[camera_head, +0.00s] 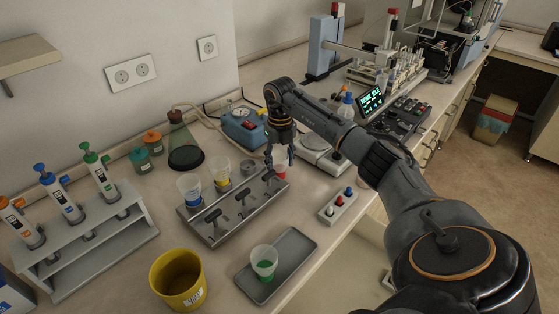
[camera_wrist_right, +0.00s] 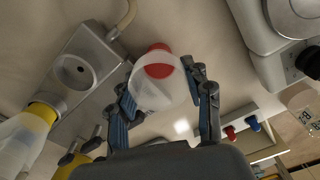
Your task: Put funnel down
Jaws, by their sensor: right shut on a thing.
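My right gripper (camera_head: 279,160) is shut on a translucent white funnel with a red part (camera_head: 281,172). In the right wrist view the funnel (camera_wrist_right: 158,95) sits between the two blue-padded fingers (camera_wrist_right: 164,100), with its red part away from the palm. In the head view they are at the far right end of the grey metal manifold (camera_head: 215,239). In the wrist view an empty round socket (camera_wrist_right: 75,69) shows on the manifold, beside the held funnel. A blue-marked funnel (camera_head: 190,187) and a yellow-marked funnel (camera_head: 221,171) stand on the manifold. My left gripper is out of view.
A yellow bin (camera_head: 177,281) and a pipette rack (camera_head: 92,248) stand left. A dark flask (camera_head: 184,148) and blue pump (camera_head: 243,125) stand behind. A small button box (camera_head: 338,207) is right of the manifold.

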